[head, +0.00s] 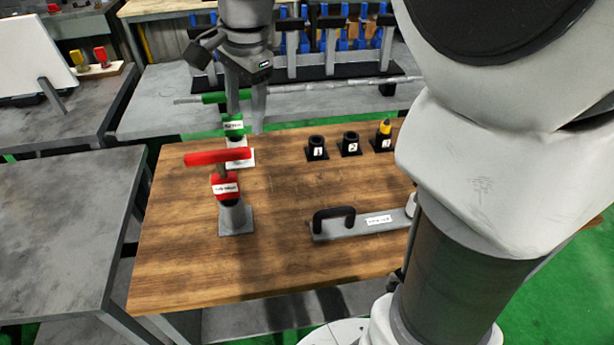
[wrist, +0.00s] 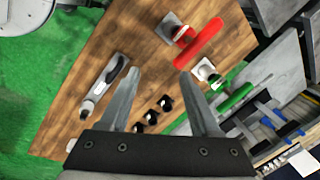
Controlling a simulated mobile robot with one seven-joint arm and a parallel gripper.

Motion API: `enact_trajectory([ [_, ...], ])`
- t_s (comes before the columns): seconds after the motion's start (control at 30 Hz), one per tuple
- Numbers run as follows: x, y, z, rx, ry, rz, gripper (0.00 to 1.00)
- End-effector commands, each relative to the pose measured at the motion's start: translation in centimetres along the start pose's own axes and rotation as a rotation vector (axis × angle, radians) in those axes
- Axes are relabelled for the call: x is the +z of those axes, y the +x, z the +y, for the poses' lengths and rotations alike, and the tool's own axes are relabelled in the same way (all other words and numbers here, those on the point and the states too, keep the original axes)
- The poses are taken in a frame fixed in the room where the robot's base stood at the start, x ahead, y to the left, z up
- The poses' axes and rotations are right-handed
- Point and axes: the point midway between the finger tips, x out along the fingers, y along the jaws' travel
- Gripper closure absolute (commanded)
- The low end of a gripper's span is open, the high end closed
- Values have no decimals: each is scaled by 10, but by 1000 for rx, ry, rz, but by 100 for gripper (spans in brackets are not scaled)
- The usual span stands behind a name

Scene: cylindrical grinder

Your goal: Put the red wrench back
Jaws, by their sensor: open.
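The red wrench (head: 217,157) has a red bar handle on a grey shank. It stands upright on a red labelled block (head: 226,187) over a grey post and square base on the wooden table. In the wrist view the red wrench (wrist: 203,44) lies beyond and right of the fingertips, apart from them. My gripper (head: 246,110) is open, with nothing between its fingers, pointing down near the green wrench (head: 214,97) in the head view. The gripper (wrist: 158,75) also shows in the wrist view. How deep the red wrench's shank sits is hidden.
The green wrench stands on a green labelled block behind the red one. Black numbered holders (head: 317,148) stand at the back right, one with a yellow-topped tool (head: 385,127). A grey bar with a black handle (head: 334,216) lies at the right. The table's front left is clear.

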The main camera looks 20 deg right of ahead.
Motion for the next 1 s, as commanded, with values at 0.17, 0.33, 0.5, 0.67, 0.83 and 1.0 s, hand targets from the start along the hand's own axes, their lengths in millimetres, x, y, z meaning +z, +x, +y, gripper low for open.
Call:
enact_trajectory([
  [0.17,8,-23,55,-77,-294,46,37],
  [0.33,20,-30,105,-122,-587,126,37],
  [0.5,31,-25,151,-132,-859,224,37],
  [0.67,37,-16,179,-117,-1038,296,37],
  [0.83,40,-11,190,-105,-1119,329,37],
  [1.0,40,-10,191,-104,-1127,330,37],
])
